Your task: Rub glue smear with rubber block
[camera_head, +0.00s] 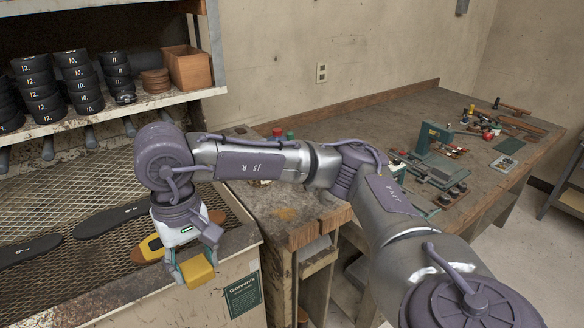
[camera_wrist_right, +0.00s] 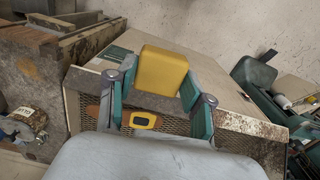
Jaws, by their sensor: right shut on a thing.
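My right gripper (camera_head: 190,270) is shut on a yellow block (camera_head: 195,271), the rubber block, and holds it at the front edge of the mesh bench. In the right wrist view the block (camera_wrist_right: 163,68) sits between the teal fingers (camera_wrist_right: 155,95). Behind the gripper lies a sole with a yellow end (camera_head: 147,249) and a dark patch on it. This end also shows in the right wrist view (camera_wrist_right: 143,120), apart from the block. The gripper hides part of the sole. I cannot make out a glue smear for certain. My left gripper is not in view.
Dark soles (camera_head: 112,220) lie on the mesh bench (camera_head: 62,190) at left. A shelf (camera_head: 130,105) above holds stacked black rolls and a wooden box (camera_head: 187,68). A wooden workbench (camera_head: 390,115) with tools and a green machine (camera_head: 433,139) stands at right.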

